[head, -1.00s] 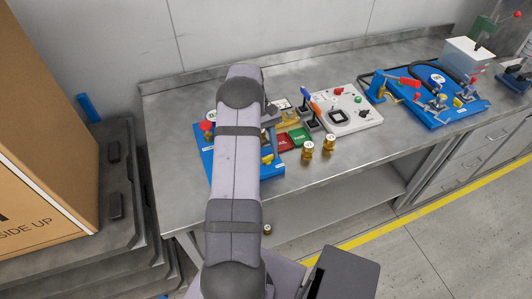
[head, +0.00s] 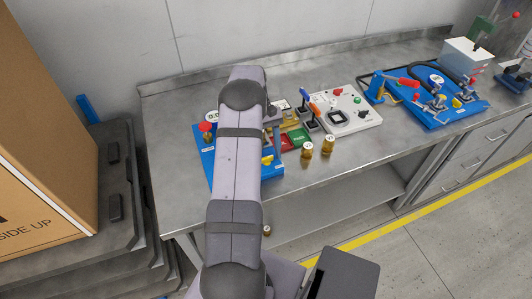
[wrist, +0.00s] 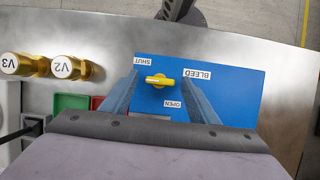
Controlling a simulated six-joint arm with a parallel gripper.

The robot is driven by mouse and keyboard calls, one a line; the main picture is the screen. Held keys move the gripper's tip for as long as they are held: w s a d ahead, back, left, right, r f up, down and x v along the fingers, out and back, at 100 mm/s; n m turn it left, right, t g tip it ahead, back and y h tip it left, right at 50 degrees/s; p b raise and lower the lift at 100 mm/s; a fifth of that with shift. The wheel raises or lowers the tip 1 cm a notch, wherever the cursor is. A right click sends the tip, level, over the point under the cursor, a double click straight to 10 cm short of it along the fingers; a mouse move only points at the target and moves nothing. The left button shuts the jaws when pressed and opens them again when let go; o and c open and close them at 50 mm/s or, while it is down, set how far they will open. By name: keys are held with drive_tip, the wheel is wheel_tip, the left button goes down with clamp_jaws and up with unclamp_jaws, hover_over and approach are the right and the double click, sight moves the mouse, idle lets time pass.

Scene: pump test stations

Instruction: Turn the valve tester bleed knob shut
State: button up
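The valve tester is a blue panel (head: 202,158) at the left of the bench, partly hidden behind my arm in the head view. Its yellow bleed knob (wrist: 160,80) shows in the wrist view with its bar lying roughly across the picture. White labels read BLEED (wrist: 197,73), SHUT (wrist: 153,61) and OPEN (wrist: 172,104), upside down. The knob also shows in the head view (head: 267,160), just right of my arm. My gripper (wrist: 160,76) is open, with one finger on each side of the knob in the picture. I see no finger touching it.
A green and red tray (head: 296,138) and a white control box (head: 350,118) stand to the right. A large cardboard box (head: 45,110) is at the far left.

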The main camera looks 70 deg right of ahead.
drive_tip(key=b+v, duration=0.2)
drive_tip(key=v, duration=0.3)
drive_tip(key=shift+w+d, duration=0.1)
drive_tip(key=shift+v, duration=1.1)
drive_tip(key=shift+w, duration=0.1)
drive_tip(key=w+a+r+n+h, duration=0.1)
drive_tip(key=w+a+r+n, duration=0.1)
drive_tip(key=w+a, duration=0.7)
drive_tip(key=w+a+r+n+h, duration=0.1)
drive_tip(key=w+a+n+h, duration=0.1)
drive_tip(key=w+a, duration=0.65)
drive_tip(key=s+a+f+n+t, duration=0.1)
drive_tip(key=s+a, duration=0.2)
drive_tip(key=a, duration=0.6)
drive_tip(key=s+a+f+n+t, duration=0.1)
drive_tip(key=s+a, duration=0.3)
drive_tip(key=a, duration=0.6)
drive_tip(key=s+a+f+n+t, duration=0.1)
drive_tip(key=s+a+n, duration=0.2)
drive_tip(key=a, duration=0.6)
drive_tip(key=shift+s+a+f, duration=0.2)
drive_tip(key=shift+s+f, duration=0.05)
drive_tip(key=shift+s, duration=0.4)
